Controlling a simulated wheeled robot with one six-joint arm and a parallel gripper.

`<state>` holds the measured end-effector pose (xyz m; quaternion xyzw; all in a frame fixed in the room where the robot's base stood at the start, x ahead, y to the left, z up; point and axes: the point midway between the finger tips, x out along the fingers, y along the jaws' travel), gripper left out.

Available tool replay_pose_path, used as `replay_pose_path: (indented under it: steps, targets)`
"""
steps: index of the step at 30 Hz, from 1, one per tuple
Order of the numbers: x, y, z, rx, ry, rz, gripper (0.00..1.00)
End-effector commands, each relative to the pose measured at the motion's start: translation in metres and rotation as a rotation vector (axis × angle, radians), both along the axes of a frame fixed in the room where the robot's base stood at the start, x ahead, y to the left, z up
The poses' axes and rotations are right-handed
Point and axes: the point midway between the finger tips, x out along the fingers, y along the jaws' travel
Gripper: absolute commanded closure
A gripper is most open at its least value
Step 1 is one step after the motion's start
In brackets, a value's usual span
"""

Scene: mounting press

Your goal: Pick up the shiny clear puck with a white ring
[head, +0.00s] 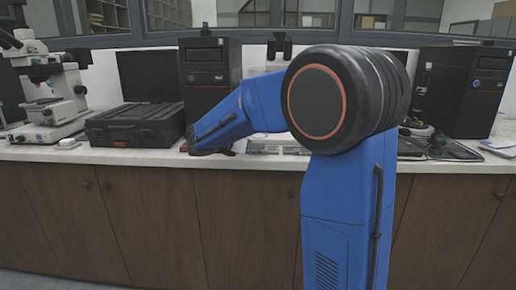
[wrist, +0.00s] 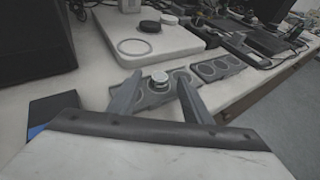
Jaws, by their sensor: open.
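A small shiny, silvery puck with a pale rim (wrist: 159,77) stands on a dark tray with round recesses (wrist: 207,70) in the wrist view. Whether it is clear is too small to tell. My gripper (wrist: 159,79) is open, with one finger to the left of the puck and one to the right; I see no clear contact. In the head view my blue arm reaches left over the counter, and the puck is not visible.
Beyond the tray lies a white slab (wrist: 178,42) with a pale flat ring (wrist: 134,47), a black puck (wrist: 150,26) and a small silvery puck (wrist: 169,19). A black case (head: 136,126) and a microscope (head: 48,90) stand at left on the counter.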

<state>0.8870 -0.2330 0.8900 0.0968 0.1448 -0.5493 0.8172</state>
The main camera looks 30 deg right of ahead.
Motion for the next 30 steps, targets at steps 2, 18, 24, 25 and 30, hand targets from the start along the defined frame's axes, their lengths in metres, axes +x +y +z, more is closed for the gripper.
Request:
replay_pose_path:
  steps: [2,18,24,25,30]
  targets:
    - [0.004,-0.011,-0.004,0.000,0.001,-0.002,0.55]
    - [0.007,-0.017,-0.007,0.000,-0.002,0.001,0.99]
    - [0.007,-0.017,-0.007,0.000,-0.002,0.001,1.00]
    - [0.007,-0.017,-0.006,0.000,-0.002,0.001,1.00]
    - [0.007,-0.017,0.007,-0.001,-0.004,0.001,1.00]
